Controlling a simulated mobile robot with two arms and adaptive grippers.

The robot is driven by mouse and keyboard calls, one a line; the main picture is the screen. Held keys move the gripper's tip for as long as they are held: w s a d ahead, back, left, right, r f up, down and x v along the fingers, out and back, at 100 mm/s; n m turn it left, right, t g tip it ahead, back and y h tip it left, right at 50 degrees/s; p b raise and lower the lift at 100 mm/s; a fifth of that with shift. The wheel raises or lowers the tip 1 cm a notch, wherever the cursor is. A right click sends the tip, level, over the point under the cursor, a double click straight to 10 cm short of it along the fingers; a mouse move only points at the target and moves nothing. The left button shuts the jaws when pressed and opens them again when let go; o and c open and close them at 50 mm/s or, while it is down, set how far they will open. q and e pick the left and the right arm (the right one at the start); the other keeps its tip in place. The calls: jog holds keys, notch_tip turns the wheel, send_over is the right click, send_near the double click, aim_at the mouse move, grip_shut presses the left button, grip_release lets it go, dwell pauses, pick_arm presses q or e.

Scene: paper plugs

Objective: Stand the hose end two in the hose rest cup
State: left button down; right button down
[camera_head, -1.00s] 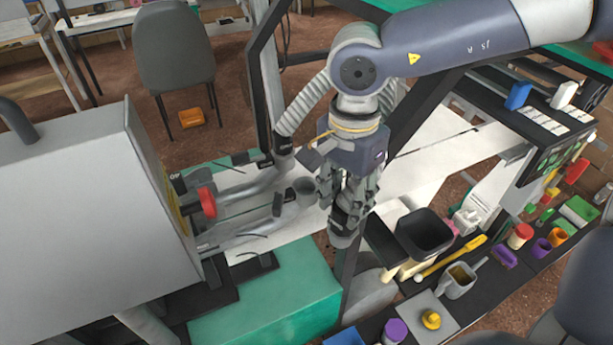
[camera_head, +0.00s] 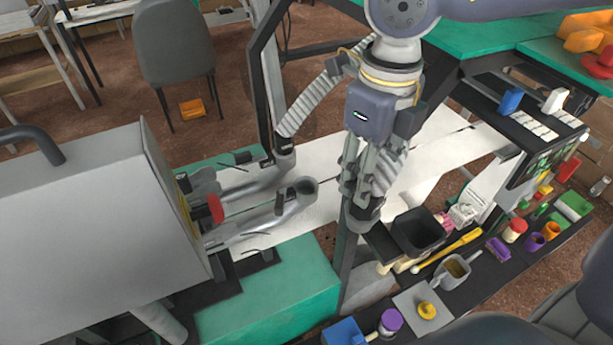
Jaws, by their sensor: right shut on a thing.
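My right gripper (camera_head: 358,185) hangs near the middle of the head view, shut on a grey ribbed hose (camera_head: 390,165) close to its dark end (camera_head: 364,212), which points down. The fingers partly cover the hose. A black, square, open-topped container (camera_head: 418,232) stands just right of and below the held end; it may be the rest cup, but I cannot tell for sure. In the picture the hose end is beside its left rim and not inside. My left gripper is not in view.
Another ribbed hose (camera_head: 312,103) ends on a grey pipe. A second pipe has an open mouth (camera_head: 303,187). A yellow-handled tool (camera_head: 452,250), a grey jug (camera_head: 455,272) and several small coloured items crowd the lower right. A grey machine box (camera_head: 95,225) fills the left.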

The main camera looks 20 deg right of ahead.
aim_at(365, 211)
jog(key=r+m, duration=0.1)
jog(key=m, duration=0.2)
jog(key=shift+s+d+r, duration=0.1)
jog(key=shift+s+r, duration=0.3)
jog(key=shift+m, duration=0.4)
jog(key=shift+f+b, duration=2.05)
jog(key=shift+f, duration=2.9)
jog(key=shift+r, duration=0.1)
